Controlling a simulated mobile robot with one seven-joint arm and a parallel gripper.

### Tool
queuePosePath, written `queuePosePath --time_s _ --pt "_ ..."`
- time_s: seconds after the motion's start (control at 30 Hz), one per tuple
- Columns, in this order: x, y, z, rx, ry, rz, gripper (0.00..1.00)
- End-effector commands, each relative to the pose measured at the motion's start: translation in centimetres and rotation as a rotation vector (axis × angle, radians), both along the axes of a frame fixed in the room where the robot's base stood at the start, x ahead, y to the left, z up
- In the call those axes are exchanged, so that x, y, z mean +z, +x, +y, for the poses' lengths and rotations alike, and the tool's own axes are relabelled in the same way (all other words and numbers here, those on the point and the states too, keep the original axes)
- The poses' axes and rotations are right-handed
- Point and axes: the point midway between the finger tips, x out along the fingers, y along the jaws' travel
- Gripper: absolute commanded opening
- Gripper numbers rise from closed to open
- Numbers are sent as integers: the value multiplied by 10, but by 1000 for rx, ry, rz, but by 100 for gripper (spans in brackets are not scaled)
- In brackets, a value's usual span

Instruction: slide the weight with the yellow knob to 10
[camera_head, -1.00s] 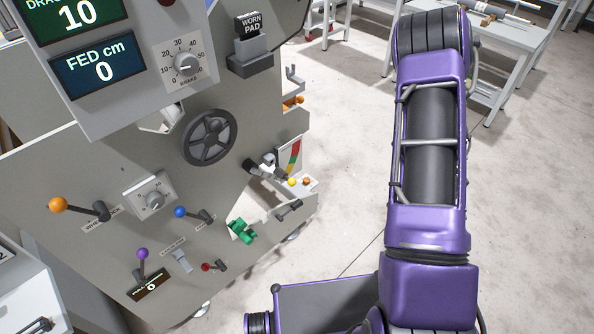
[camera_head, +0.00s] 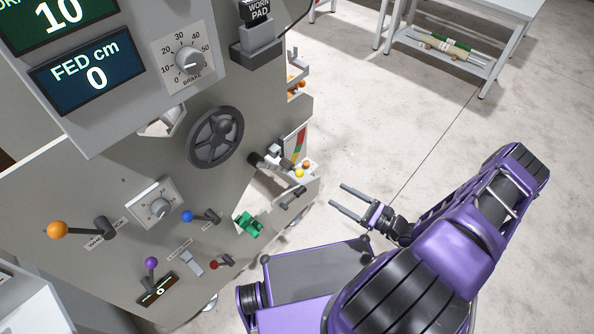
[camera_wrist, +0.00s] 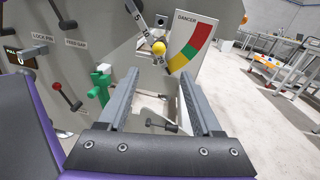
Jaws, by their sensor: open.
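The yellow knob (camera_head: 299,173) sits at the lower right edge of the grey machine, near the end of a short sloping arm. In the wrist view the yellow knob (camera_wrist: 159,47) lies ahead of my fingers, against a dark strip with small white marks (camera_wrist: 142,22). The marks are too small to read surely, so the weight's setting is unclear. My gripper (camera_head: 338,197) is open and empty, to the right of the knob and apart from it. In the wrist view its two fingers (camera_wrist: 160,80) point at the machine, with the knob just beyond and between them.
A green fitting (camera_head: 248,225), a handwheel (camera_head: 215,138) and several coloured levers are on the panel to the left. Open floor (camera_head: 390,110) lies to the right, with a white table (camera_head: 470,20) behind.

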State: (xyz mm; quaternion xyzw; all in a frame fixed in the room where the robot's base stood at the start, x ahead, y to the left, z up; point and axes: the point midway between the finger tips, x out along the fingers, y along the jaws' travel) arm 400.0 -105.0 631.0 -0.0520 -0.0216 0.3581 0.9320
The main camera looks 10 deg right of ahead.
Motion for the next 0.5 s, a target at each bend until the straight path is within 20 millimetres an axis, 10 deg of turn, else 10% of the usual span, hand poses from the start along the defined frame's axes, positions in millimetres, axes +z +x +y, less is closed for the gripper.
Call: queuePosePath --time_s 0.5 --pt "0 80 76 8 -3 0 66"
